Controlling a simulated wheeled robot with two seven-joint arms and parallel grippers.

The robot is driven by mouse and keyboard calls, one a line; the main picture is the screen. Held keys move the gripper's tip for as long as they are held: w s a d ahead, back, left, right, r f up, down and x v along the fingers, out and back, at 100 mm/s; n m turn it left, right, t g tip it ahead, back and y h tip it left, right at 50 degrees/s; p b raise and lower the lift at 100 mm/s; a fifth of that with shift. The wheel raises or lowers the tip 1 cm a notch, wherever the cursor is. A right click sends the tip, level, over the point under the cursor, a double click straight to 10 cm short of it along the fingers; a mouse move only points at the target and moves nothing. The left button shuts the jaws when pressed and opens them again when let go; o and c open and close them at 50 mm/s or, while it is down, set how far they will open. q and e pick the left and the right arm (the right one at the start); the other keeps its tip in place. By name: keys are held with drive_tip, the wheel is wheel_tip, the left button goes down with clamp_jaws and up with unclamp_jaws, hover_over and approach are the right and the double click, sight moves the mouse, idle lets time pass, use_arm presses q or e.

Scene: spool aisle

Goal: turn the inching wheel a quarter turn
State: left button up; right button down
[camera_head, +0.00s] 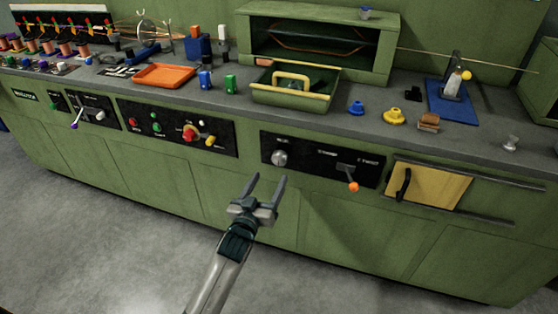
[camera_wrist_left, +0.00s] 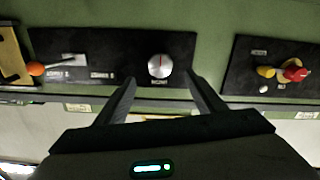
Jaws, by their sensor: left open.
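A round silver knob (camera_head: 279,157) sits on a black panel on the green cabinet front; I take it to be the inching wheel, though its label is too small to read surely. In the left wrist view the silver knob (camera_wrist_left: 160,66) carries a red line on its face, near vertical. My left gripper (camera_head: 267,181) is open and empty, in front of the cabinet and below the knob in the picture. In the left wrist view the knob appears between and beyond the open fingertips (camera_wrist_left: 160,82), with no contact visible. My right gripper is not in view.
On the same panel, right of the knob, is an orange-tipped lever (camera_head: 353,186). A panel to the left has a red knob (camera_head: 190,134) and a yellow one (camera_head: 211,141). A yellow door (camera_head: 435,185) with a black handle is at right. Floor in front is clear.

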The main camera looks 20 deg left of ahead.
sight(279, 161)
use_arm(q)
drive_tip(key=w, duration=1)
drive_tip(key=shift+w+d, duration=0.15)
drive_tip(key=shift+d, duration=0.05)
drive_tip(key=c, duration=1.1)
